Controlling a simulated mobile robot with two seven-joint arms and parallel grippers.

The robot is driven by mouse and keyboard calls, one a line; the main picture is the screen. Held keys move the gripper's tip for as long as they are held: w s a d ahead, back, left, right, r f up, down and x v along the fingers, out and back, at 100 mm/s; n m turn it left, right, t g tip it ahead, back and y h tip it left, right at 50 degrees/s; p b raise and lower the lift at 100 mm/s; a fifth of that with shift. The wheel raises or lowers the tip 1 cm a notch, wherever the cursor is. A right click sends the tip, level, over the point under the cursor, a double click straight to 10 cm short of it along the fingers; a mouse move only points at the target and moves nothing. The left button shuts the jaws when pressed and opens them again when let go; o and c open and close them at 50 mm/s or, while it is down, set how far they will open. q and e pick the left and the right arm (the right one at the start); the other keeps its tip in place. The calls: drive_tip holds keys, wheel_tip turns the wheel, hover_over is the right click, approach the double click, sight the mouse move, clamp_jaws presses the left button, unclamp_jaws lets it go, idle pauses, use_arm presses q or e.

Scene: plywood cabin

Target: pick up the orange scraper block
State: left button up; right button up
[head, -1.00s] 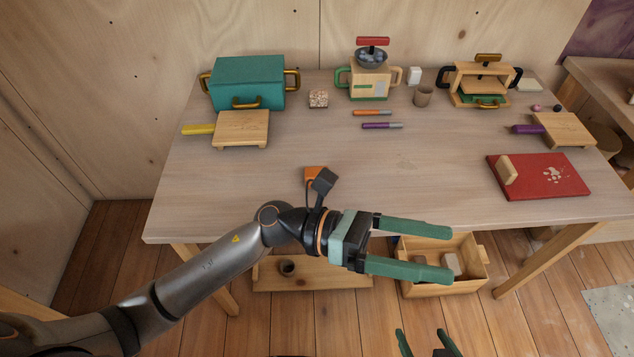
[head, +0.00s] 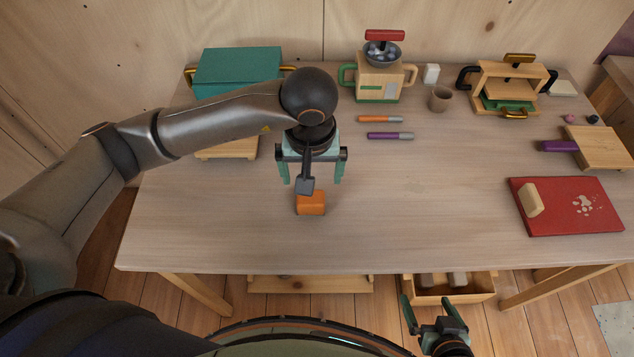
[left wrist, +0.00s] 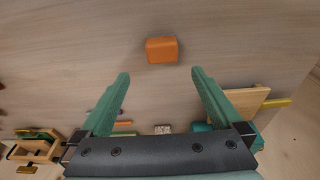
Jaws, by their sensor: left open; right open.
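The orange scraper block (head: 311,203) lies on the tabletop near the front edge, left of the middle. In the left wrist view the block (left wrist: 162,50) lies beyond the fingertips, between their lines, with bare table around it. My left gripper (head: 312,178) points down above the table, just behind the block in the head view. It is open and empty, and its fingers do not touch the block; it also shows in the left wrist view (left wrist: 158,77). My right gripper (head: 434,308) is open and empty, low in front of the table.
A teal box (head: 236,70) and a board lie partly behind my left arm. Orange (head: 379,119) and purple (head: 388,136) markers lie behind the block. A red board (head: 567,206) lies at the right. The table around the block is clear.

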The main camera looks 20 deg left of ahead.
sight(311, 200)
use_arm(q)
drive_tip(key=f, duration=0.6)
drive_tip(key=shift+w+a+f+p, duration=0.15)
drive_tip(key=shift+w+a+p, duration=0.05)
drive_tip(key=shift+w+p, duration=0.1)
drive_tip(key=shift+w+a+f+p, duration=0.1)
drive_tip(key=shift+w+f+p, duration=0.05)
drive_tip(key=shift+f, duration=0.8)
drive_tip(key=shift+w+a+f+p, duration=0.1)
drive_tip(key=shift+w+f, duration=0.05)
drive_tip(key=shift+f, duration=0.85)
drive_tip(key=shift+w+a+f+p, duration=0.1)
drive_tip(key=shift+w+f+p, duration=0.05)
drive_tip(key=shift+f, duration=0.8)
drive_tip(key=c, duration=1.3)
